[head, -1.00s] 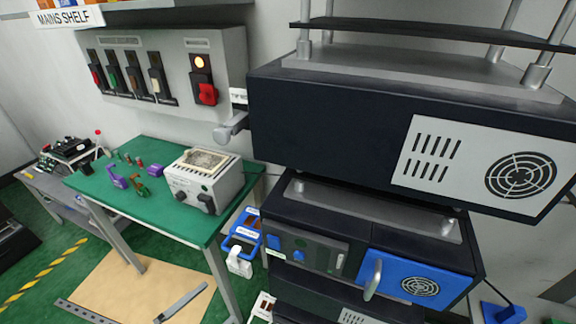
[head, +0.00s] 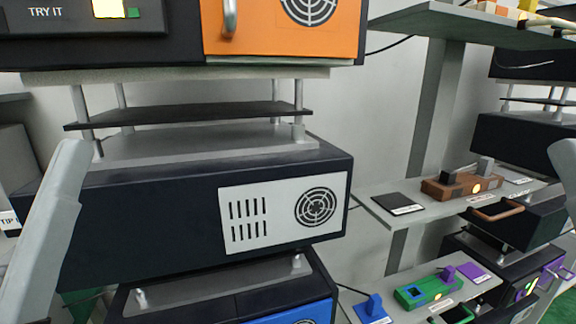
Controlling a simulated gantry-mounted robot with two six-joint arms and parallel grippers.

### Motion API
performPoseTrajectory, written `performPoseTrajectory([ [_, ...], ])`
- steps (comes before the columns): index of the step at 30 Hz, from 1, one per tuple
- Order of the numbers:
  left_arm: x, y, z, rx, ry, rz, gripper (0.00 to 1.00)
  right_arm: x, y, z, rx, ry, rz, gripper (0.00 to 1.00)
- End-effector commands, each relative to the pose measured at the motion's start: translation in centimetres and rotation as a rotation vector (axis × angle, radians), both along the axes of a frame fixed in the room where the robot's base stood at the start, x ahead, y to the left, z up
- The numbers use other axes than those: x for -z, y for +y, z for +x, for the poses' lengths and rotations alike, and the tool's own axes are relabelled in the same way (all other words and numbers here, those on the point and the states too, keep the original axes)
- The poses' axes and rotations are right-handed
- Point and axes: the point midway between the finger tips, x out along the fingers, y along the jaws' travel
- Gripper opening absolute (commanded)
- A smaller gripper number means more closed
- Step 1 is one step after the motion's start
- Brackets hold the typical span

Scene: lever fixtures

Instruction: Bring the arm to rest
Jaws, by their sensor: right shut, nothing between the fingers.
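A light grey link of my left arm (head: 45,235) rises along the left edge of the head view. Its gripper is not in view. A pale grey part of my right arm (head: 567,165) shows at the right edge, in front of the shelf units there. It is cut off by the frame, and its fingers are hard to make out. The right gripper is shut and empty. Neither arm is seen touching a fixture.
A dark cabinet with a white vent panel (head: 235,220) stands in front, below an orange-doored unit (head: 285,30). A blue-fronted unit (head: 300,314) is beneath.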

Motion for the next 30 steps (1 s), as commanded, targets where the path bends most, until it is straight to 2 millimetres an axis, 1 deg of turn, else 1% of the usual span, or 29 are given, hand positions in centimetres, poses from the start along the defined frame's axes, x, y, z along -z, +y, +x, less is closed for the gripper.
performPoseTrajectory([
  [1, -0.2, 0.0, 0.0, 0.077, 0.002, -0.07, 1.0, -0.2, 0.0, 0.0, 0.0, 0.0, 0.0, 0.0],
  [2, -3.1, 0.0, -0.1, 0.068, 0.001, -0.061, 1.0, -3.0, 0.0, 0.1, 0.0, 0.003, 0.0, 0.0],
  [3, -4.9, 0.0, 0.0, 0.066, 0.002, -0.058, 1.0, -4.8, 0.0, 0.0, 0.0, 0.002, 0.0, 0.0],
  [5, -7.0, 0.0, 0.0, 0.065, 0.003, -0.057, 1.0, -7.1, 0.0, 0.0, 0.0, -0.002, 0.0, 0.0],
  [8, -11.2, 0.0, 0.0, 0.065, 0.004, -0.056, 1.0, -11.3, 0.0, 0.0, 0.0, -0.001, 0.0, 0.0],
  [9, -13.1, 0.0, 0.0, 0.065, 0.004, -0.056, 1.0, -13.1, 0.0, 0.0, 0.0, -0.001, 0.0, 0.0],
  [11, -16.0, 0.0, 0.0, 0.065, 0.003, -0.055, 1.0, -16.1, 0.0, 0.0, 0.0, -0.001, 0.0, 0.0],
  [12, -18.0, 0.0, 0.0, 0.065, 0.004, -0.055, 1.0, -18.1, 0.0, 0.0, 0.0, 0.0, 0.0, 0.0],
  [14, -21.1, 0.0, 0.0, 0.065, 0.004, -0.055, 1.0, -21.2, 0.0, 0.0, 0.0, 0.0, 0.0, 0.0],
  [15, -23.1, 0.0, 0.0, 0.065, 0.005, -0.054, 1.0, -23.2, 0.0, 0.0, 0.0, -0.001, 0.0, 0.0],
  [17, -26.1, 0.0, 0.0, 0.065, 0.005, -0.054, 1.0, -26.2, 0.0, 0.0, 0.0, -0.001, 0.0, 0.0],
  [18, -28.0, 0.0, 0.0, 0.065, 0.005, -0.054, 1.0, -28.1, 0.0, 0.0, 0.0, 0.0, 0.0, 0.0],
  [21, -31.9, 0.0, 0.0, 0.064, 0.005, -0.054, 1.0, -32.0, 0.0, 0.0, 0.0, 0.0, 0.0, 0.0],
  [24, -34.3, 0.0, 0.0, 0.064, 0.005, -0.054, 1.0, -34.4, 0.0, 0.0, 0.0, 0.0, 0.0, 0.0],
  [25, -34.7, 0.0, 0.1, 0.064, 0.005, -0.054, 1.0, -34.8, 0.0, 0.0, 0.0, 0.0, 0.0, 0.0],
  [27, -35.2, 0.0, 0.1, 0.064, 0.005, -0.054, 1.0, -35.3, 0.0, 0.0, 0.0, 0.0, 0.0, 0.0],
  [30, -35.1, 0.0, 0.1, 0.064, 0.005, -0.054, 1.0, -35.2, 0.0, 0.0, 0.0, 0.0, 0.0, 0.0],
])
